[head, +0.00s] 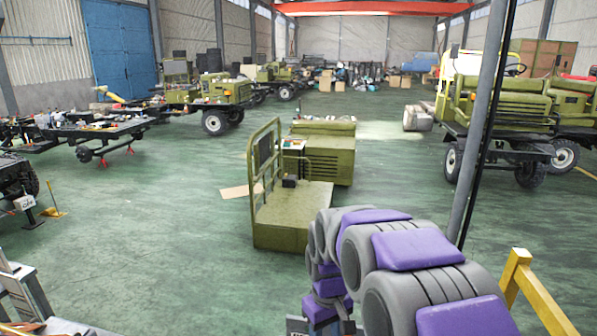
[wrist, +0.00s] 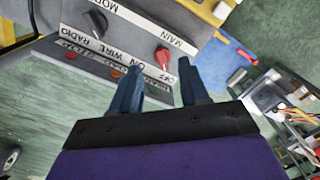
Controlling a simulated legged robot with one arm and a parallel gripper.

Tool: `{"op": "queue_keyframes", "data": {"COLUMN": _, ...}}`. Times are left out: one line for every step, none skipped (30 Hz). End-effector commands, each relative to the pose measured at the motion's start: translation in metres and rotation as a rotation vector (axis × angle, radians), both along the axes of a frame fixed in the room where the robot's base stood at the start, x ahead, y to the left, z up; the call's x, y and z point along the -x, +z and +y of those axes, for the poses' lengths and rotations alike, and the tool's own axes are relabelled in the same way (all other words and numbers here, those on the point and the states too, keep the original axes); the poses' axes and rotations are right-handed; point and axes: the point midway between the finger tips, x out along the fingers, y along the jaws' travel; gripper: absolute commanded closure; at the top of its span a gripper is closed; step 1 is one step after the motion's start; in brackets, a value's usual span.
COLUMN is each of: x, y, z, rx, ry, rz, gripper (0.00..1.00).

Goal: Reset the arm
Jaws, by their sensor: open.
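My gripper (wrist: 160,74) shows in the wrist view with two dark blue fingers apart and nothing between them. Beyond the fingertips is a grey control panel (wrist: 50,48) with white label strips reading MAIN, RADIO and WIRE. A red knob (wrist: 163,58) sits near the gap between the fingers, and a black knob (wrist: 96,24) is further left. Whether the fingers touch the panel cannot be told. In the head view my purple and grey arm reaches up from the bottom right and bends downward; the gripper's end is mostly cut off at the bottom edge.
An olive platform cart (head: 290,215) with a railing stands ahead of my arm. A grey pole (head: 485,120) and a yellow rail (head: 535,290) are at the right. Vehicles (head: 500,110) and a parts-laden chassis (head: 90,130) stand at the sides. Green floor (head: 150,230) is open at left centre.

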Motion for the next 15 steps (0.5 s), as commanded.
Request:
{"op": "queue_keyframes", "data": {"x": 0.018, "y": 0.003, "z": -0.008, "rx": 0.001, "ry": -0.026, "rz": 0.002, "gripper": 0.55}}
{"op": "queue_keyframes", "data": {"x": 0.027, "y": 0.005, "z": -0.012, "rx": 0.002, "ry": -0.042, "rz": 0.006, "gripper": 0.55}}
{"op": "queue_keyframes", "data": {"x": 0.040, "y": 0.007, "z": -0.017, "rx": 0.003, "ry": -0.062, "rz": 0.013, "gripper": 0.55}}
{"op": "queue_keyframes", "data": {"x": 0.050, "y": 0.008, "z": -0.021, "rx": 0.005, "ry": -0.078, "rz": 0.018, "gripper": 0.55}}
{"op": "queue_keyframes", "data": {"x": 0.060, "y": 0.009, "z": -0.025, "rx": 0.007, "ry": -0.095, "rz": 0.023, "gripper": 0.55}}
{"op": "queue_keyframes", "data": {"x": 0.073, "y": 0.011, "z": -0.029, "rx": 0.008, "ry": -0.115, "rz": 0.026, "gripper": 0.55}}
{"op": "queue_keyframes", "data": {"x": 0.084, "y": 0.011, "z": -0.032, "rx": 0.009, "ry": -0.131, "rz": 0.031, "gripper": 0.55}}
{"op": "queue_keyframes", "data": {"x": 0.094, "y": 0.011, "z": -0.035, "rx": 0.012, "ry": -0.148, "rz": 0.037, "gripper": 0.55}}
{"op": "queue_keyframes", "data": {"x": 0.107, "y": 0.012, "z": -0.040, "rx": 0.013, "ry": -0.169, "rz": 0.040, "gripper": 0.55}}
{"op": "queue_keyframes", "data": {"x": 0.118, "y": 0.012, "z": -0.043, "rx": 0.014, "ry": -0.186, "rz": 0.043, "gripper": 0.55}}
{"op": "queue_keyframes", "data": {"x": 0.129, "y": 0.011, "z": -0.046, "rx": 0.016, "ry": -0.202, "rz": 0.050, "gripper": 0.55}}
{"op": "queue_keyframes", "data": {"x": 0.143, "y": 0.010, "z": -0.049, "rx": 0.017, "ry": -0.223, "rz": 0.054, "gripper": 0.55}}
{"op": "queue_keyframes", "data": {"x": 0.153, "y": 0.010, "z": -0.052, "rx": 0.018, "ry": -0.240, "rz": 0.056, "gripper": 0.55}}
{"op": "queue_keyframes", "data": {"x": 0.164, "y": 0.008, "z": -0.055, "rx": 0.020, "ry": -0.257, "rz": 0.062, "gripper": 0.55}}
{"op": "queue_keyframes", "data": {"x": 0.179, "y": 0.006, "z": -0.058, "rx": 0.023, "ry": -0.278, "rz": 0.068, "gripper": 0.55}}
